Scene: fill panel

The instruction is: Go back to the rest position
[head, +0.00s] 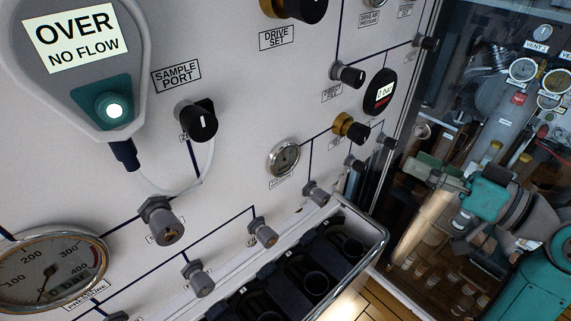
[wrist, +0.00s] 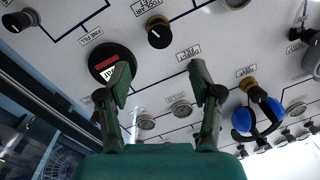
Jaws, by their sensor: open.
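My gripper (wrist: 158,78) is open and empty in the wrist view, its two green-grey fingers spread apart in front of the fill panel (wrist: 160,75). Nothing is between the fingers. A black round display (wrist: 108,62) lies behind the left finger, partly covered by it. In the head view my gripper (head: 422,170) is at the right, beside the panel's right edge, with my teal arm behind it. The panel (head: 110,190) fills the left and middle of that view. My gripper appears apart from the panel; the exact gap is hard to tell.
A grey handheld meter (head: 75,50) reading "OVER NO FLOW" sits at the upper left, with a white hose to the sample port. Knobs and gauges stick out of the panel. A rack with a metal rail (head: 378,243) juts out below. Blue ear defenders (wrist: 243,120) hang at right in the wrist view.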

